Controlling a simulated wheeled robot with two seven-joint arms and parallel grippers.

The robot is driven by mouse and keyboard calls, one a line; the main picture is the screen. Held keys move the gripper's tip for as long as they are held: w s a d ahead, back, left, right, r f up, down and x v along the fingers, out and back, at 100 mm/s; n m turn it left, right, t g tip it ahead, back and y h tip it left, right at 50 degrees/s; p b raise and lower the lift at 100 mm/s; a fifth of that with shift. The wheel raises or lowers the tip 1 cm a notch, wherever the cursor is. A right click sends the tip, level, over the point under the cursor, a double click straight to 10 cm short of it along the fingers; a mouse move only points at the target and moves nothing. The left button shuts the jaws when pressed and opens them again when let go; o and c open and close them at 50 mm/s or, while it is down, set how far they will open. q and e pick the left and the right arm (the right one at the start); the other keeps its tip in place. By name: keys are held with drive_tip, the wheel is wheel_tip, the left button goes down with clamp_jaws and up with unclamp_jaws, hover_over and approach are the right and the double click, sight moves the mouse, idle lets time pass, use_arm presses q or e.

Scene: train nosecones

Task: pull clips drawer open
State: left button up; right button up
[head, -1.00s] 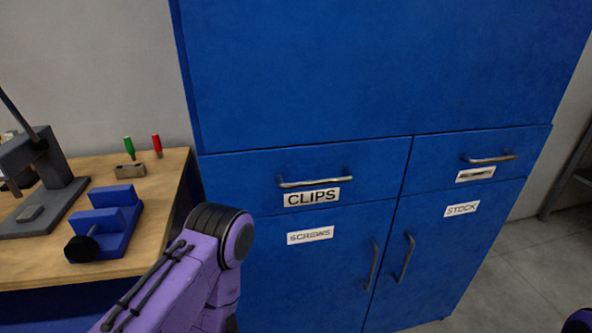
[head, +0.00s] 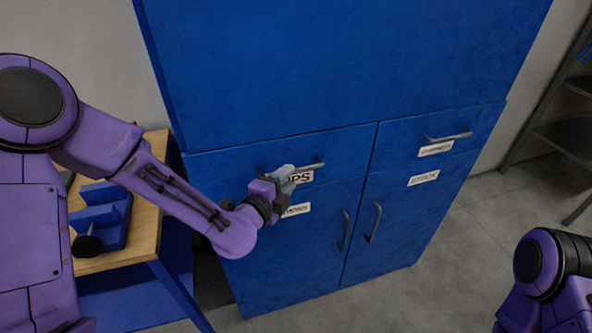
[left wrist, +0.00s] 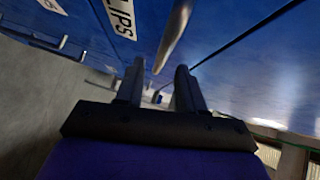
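The clips drawer (head: 347,152) is a blue front in the blue cabinet, and it looks closed. Its grey bar handle (head: 312,165) is partly hidden behind my left gripper, as is the start of its label (head: 302,177). My left gripper (head: 287,176) is at the handle, in front of the drawer. In the left wrist view its two fingers (left wrist: 158,85) are apart, and the handle (left wrist: 175,35) runs toward the gap between their tips. I cannot tell if they touch it. My right arm shows at the lower right of the head view; its gripper is out of view.
Below are two cabinet doors with upright handles (head: 345,230). A second drawer (head: 480,125) is on the right. A wooden workbench (head: 145,235) with a blue fixture (head: 103,213) stands at left, behind my left arm. Grey floor (head: 450,270) is free in front at right.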

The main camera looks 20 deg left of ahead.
sight(296, 171)
use_arm(q)
drive_tip(key=p+x, duration=0.1)
drive_tip(key=x, duration=0.4)
drive_tip(key=shift+r, duration=0.1)
drive_tip(key=shift+c, duration=0.3)
clamp_jaws()
